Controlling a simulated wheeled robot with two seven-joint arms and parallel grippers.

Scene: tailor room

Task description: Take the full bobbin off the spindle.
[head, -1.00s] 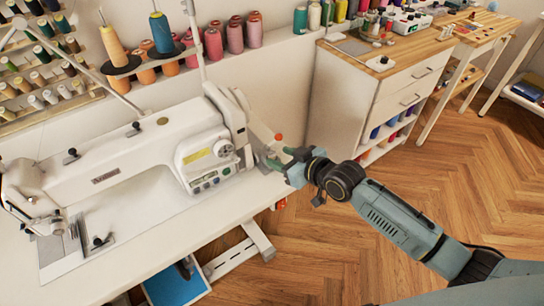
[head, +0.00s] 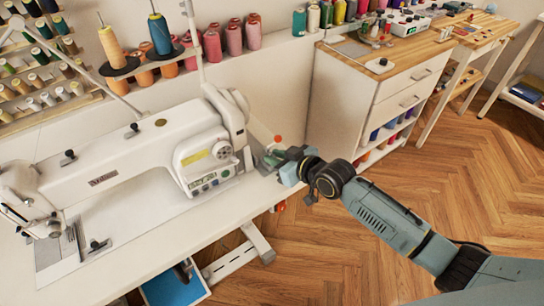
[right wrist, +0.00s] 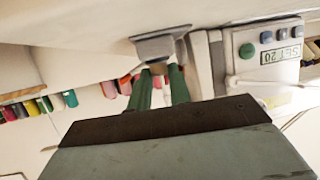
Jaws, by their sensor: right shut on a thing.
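My right gripper (head: 269,160) is at the right end of the white sewing machine (head: 135,160), beside its control panel. In the right wrist view, its two green fingers (right wrist: 160,76) close in on a small tan-orange piece, which looks like the bobbin (right wrist: 158,69). The piece sits against a grey metal bracket (right wrist: 160,46). The fingers and bracket hide most of it, and I cannot tell whether it is still on the spindle. In the head view the bobbin does not show clearly. My left gripper is not in view.
A thread stand with an orange cone (head: 112,46) and a blue cone (head: 160,34) rises behind the machine. A white drawer cabinet (head: 340,100) stands to the right at the back. The wooden floor (head: 480,190) is open to the right of the table.

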